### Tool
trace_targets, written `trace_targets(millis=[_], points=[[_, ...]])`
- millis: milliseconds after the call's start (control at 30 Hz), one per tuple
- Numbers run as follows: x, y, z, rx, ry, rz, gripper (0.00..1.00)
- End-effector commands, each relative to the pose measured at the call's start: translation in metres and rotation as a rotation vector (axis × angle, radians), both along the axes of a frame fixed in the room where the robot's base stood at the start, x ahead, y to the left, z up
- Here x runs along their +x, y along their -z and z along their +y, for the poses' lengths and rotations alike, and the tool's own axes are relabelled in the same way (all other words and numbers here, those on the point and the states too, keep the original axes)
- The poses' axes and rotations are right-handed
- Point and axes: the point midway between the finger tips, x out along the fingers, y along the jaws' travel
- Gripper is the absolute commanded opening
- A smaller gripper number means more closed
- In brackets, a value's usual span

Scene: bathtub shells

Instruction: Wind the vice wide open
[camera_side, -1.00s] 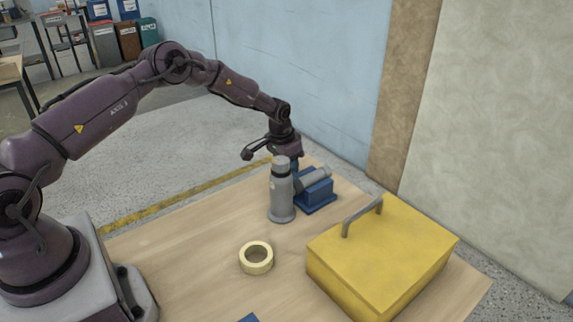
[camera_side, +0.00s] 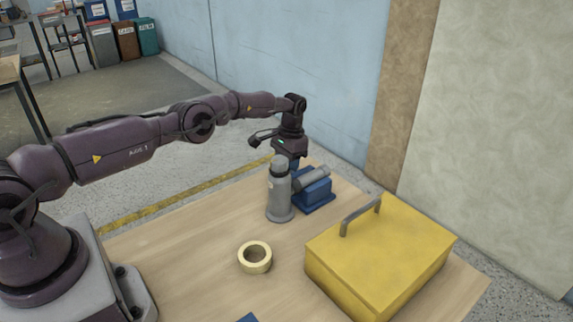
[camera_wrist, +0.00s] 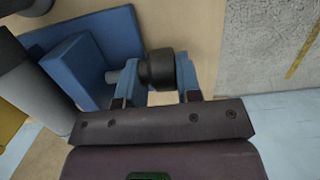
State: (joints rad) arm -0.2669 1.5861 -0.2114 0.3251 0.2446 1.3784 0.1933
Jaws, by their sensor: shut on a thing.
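The blue vice (camera_side: 316,197) stands near the far edge of the wooden table, partly hidden by a grey bottle. It also shows in the wrist view (camera_wrist: 118,32) as blue plates with a short grey screw (camera_wrist: 121,76). A dark round knob (camera_wrist: 159,68) sits at the screw's end. My gripper (camera_wrist: 158,80) is shut on the knob, one blue finger on each side. In the side view my gripper (camera_side: 293,165) points down behind the bottle, and its fingertips are hidden. How far the jaws are apart is hard to tell.
The grey bottle (camera_side: 279,198) stands upright close in front of the vice. A grey cylinder (camera_side: 312,178) lies across the vice's top. A yellow toolbox (camera_side: 382,255) is to the right, and a tape roll (camera_side: 255,257) lies nearer. The table's left-middle is clear.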

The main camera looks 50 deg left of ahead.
Motion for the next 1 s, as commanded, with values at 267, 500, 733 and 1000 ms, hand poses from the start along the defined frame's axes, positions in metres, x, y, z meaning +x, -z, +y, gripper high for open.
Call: trace_targets(millis=[267,500,733,1000], points=[[-0.0028,-0.0051,0.0106,0.019,-0.004,0.013,0.08],[-0.0024,-0.0058,0.0104,0.019,-0.004,0.012,0.48],[-0.0019,-0.0046,0.0075,0.014,-0.003,0.011,0.48],[-0.0016,-0.0046,0.0054,0.01,-0.002,0.011,0.48]])
